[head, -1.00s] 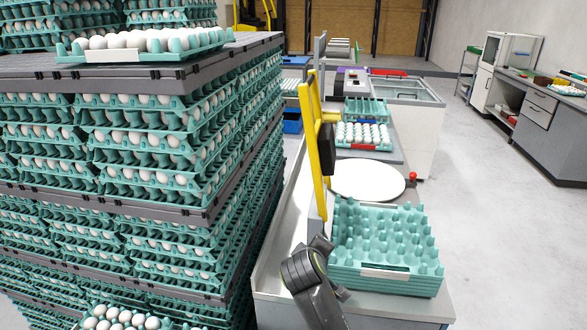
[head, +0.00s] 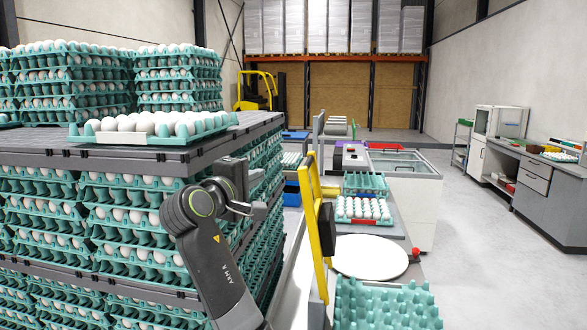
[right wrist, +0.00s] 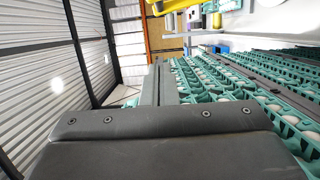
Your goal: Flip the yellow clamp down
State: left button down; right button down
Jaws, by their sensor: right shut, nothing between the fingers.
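The yellow clamp (head: 314,230) stands upright, leaning slightly, at the left edge of the work counter, with a dark block (head: 327,228) on its right side. Beside it is a round white plate (head: 370,256). My right gripper (head: 262,209) is raised left of the clamp, in front of the stacked egg trays and apart from the clamp. In the right wrist view its fingers (right wrist: 160,84) are together with nothing between them. My left gripper is not in view.
A tall pallet stack of teal egg trays (head: 125,218) fills the left, close to my right arm. An empty teal tray stack (head: 385,305) stands at the counter's front. A tray of white eggs (head: 365,222) lies behind the plate. Open floor (head: 480,260) lies to the right.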

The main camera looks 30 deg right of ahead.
jog(key=shift+d, duration=0.1)
jog(key=w+d+p, duration=0.4)
jog(key=d+p, duration=0.3)
jog(key=d, duration=0.4)
jog(key=shift+f, duration=0.15)
dwell(0.4)
